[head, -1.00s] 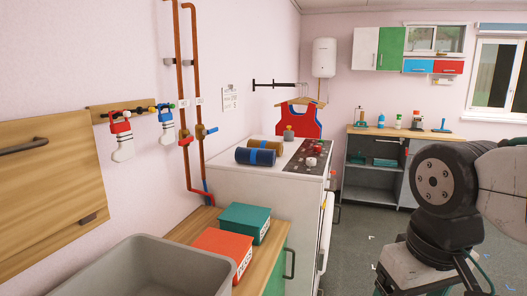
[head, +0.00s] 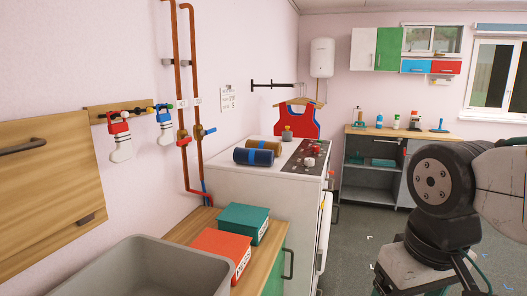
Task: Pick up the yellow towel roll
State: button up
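The yellow towel roll (head: 269,147), a dark mustard roll with a blue band, lies on its side on top of the white stove cabinet (head: 228,172). A dark blue towel roll (head: 246,157) with a lighter blue band lies just in front of it and hides part of its lower side. My gripper is outside the picture. Only links of my arm show at the right, well apart from the rolls.
A grey bottle-like item (head: 286,134) stands behind the rolls. Knobs sit on the dark panel (head: 308,155) to their right. A teal box (head: 243,222), a red box (head: 221,246) and a grey basin (head: 150,275) are nearer. Floor (head: 345,250) right of the stove is clear.

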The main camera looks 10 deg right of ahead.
aim_at(277, 147)
jog(key=k, duration=0.5)
jog(key=z, duration=0.9)
jog(key=i, duration=1.6)
jog(key=u, duration=0.55)
jog(key=i, duration=0.65)
jog(key=u, duration=0.45)
